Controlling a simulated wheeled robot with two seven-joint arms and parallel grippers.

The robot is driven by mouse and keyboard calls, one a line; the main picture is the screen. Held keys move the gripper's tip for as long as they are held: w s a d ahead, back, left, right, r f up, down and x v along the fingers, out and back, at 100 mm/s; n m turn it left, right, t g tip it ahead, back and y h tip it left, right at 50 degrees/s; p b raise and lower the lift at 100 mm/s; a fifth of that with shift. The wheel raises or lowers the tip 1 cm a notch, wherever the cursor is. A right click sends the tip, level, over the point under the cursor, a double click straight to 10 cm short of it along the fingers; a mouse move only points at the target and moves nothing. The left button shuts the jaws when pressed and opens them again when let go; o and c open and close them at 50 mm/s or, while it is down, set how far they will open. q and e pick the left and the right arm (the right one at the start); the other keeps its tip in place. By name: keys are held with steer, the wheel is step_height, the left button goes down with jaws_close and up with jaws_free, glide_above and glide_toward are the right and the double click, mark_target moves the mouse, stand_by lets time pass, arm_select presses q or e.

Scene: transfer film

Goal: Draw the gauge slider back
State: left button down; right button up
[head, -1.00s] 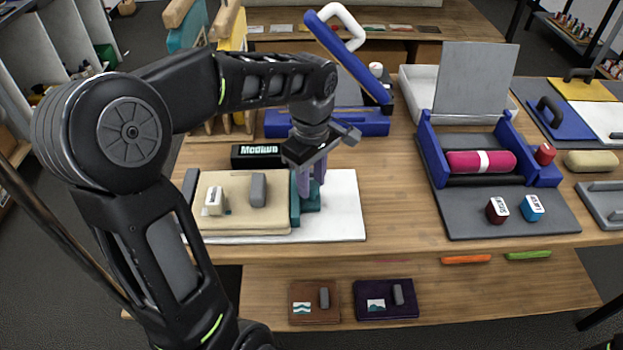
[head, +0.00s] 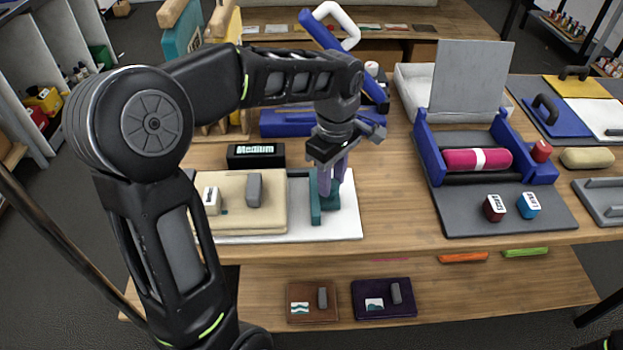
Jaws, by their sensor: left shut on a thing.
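The teal gauge slider (head: 316,205) stands on the white board (head: 349,218) on the wooden table. A gap shows between it and the cream block (head: 268,215) to its left. My left gripper (head: 333,178) points down from above and is shut on the slider's upright part, its purple fingers partly covering it. A black display (head: 255,155) behind the board shows pale green letters that look like "Medium". My right gripper is not in view.
A grey handle (head: 254,190) and a small white-topped block (head: 211,200) sit on the cream block. A blue roller stand with a pink roller (head: 477,160) is at the right. Bare tabletop (head: 392,200) lies between the board and the roller stand.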

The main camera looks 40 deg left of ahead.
arm_select(q)
steer(key=w+d, duration=0.2)
steer(key=shift+d, duration=0.3)
steer(key=c, duration=1)
jaws_free()
step_height(320, 180, up, 8)
steer(key=shift+f+b, duration=0.1)
steer(key=shift+b, duration=0.2)
